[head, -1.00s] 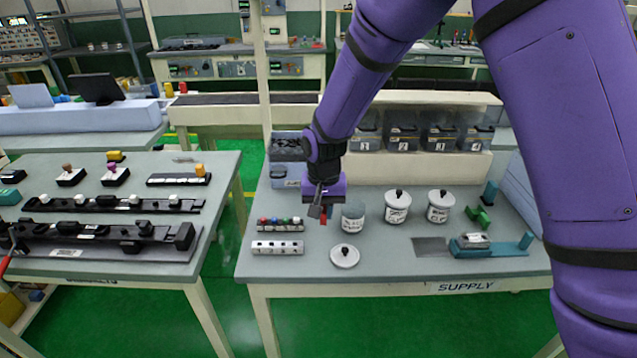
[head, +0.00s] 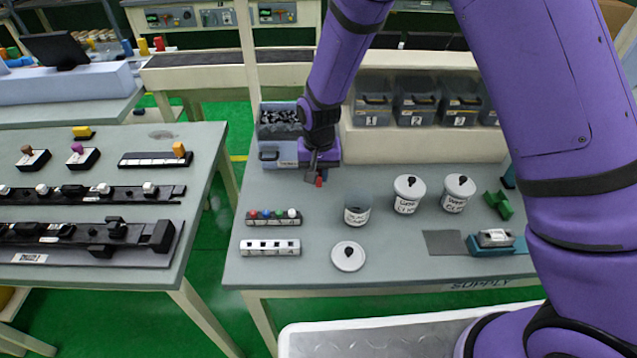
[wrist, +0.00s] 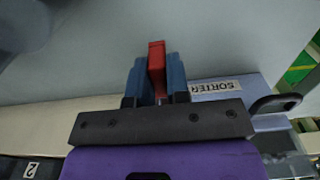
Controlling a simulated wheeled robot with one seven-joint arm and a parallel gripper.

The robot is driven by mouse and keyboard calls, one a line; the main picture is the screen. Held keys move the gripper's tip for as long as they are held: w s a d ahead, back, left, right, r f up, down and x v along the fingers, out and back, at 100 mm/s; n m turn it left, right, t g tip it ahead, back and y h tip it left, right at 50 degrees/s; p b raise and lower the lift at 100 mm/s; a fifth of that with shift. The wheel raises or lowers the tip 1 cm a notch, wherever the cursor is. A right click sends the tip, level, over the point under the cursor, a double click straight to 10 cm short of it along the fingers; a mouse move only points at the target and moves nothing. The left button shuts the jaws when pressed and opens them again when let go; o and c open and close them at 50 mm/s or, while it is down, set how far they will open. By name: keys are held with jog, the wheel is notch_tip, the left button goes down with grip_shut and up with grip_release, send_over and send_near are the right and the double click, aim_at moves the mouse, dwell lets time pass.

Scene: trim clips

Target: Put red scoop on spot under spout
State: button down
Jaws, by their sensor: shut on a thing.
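My gripper (head: 316,179) is shut on the red scoop (head: 319,182). In the wrist view the scoop shows as a red upright piece (wrist: 157,68) between the two blue fingers; the rest of its shape is not clear. The gripper is above the back left of the supply table, just right of the sorter (head: 270,156), a grey-blue box with dark pieces in its top. Its label (wrist: 215,88) reads SORTER in the wrist view. I cannot make out a spout or the spot under it.
An open jar (head: 357,213) stands front right of the gripper, its lid (head: 348,256) apart on the table. Two lidded jars (head: 409,194) (head: 459,191) stand further right. A rack with coloured knobs (head: 273,217) and a white block (head: 270,247) lie front left. Numbered bins (head: 371,106) line the back.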

aim_at(319, 194)
jog(key=shift+f, duration=2)
jog(key=shift+f, duration=0.15)
jog(key=c, duration=1.1)
grip_release()
notch_tip(319, 194, up, 12)
jog(key=shift+r, duration=0.15)
